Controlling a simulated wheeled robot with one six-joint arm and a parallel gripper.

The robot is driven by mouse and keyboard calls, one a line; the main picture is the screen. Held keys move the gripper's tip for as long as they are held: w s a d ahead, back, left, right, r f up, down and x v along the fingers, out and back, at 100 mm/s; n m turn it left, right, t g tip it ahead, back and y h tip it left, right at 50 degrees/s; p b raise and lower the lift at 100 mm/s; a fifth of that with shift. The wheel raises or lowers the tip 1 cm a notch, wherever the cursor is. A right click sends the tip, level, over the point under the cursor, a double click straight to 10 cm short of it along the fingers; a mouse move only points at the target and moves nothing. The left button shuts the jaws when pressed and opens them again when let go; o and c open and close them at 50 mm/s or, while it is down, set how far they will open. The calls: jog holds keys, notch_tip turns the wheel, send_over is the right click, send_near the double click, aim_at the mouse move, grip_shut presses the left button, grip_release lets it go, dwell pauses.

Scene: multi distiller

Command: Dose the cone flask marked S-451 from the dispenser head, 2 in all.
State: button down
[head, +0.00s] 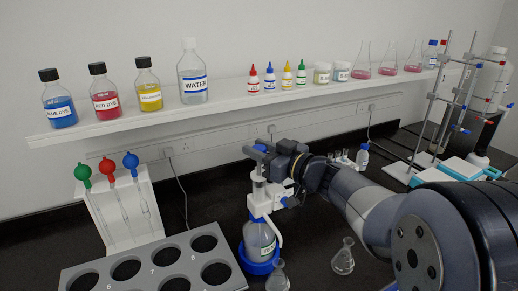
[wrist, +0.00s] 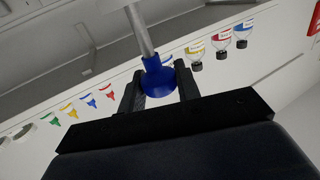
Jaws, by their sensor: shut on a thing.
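In the wrist view my gripper (wrist: 160,88) is shut on the blue plunger knob (wrist: 158,78) at the top of a pale rod. One cone flask (head: 277,277) stands just in front of the bottle, near the spout side. Another cone flask (head: 343,258) stands to its right. I cannot read S-451 on either flask.
A rack (head: 115,205) with pipettes topped green, red and blue stands at left, behind a grey holed tray (head: 140,285). A wall shelf (head: 150,122) holds bottles and flasks. A stand with clamps (head: 428,120) is at right. Bare black bench shows around the right flask.

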jog(key=c, duration=1)
grip_release()
jog(key=shift+c, duration=0.2)
jog(key=b+v, duration=0.1)
jog(key=v, duration=1)
jog(key=shift+w, duration=0.1)
jog(key=shift+c, duration=0.3)
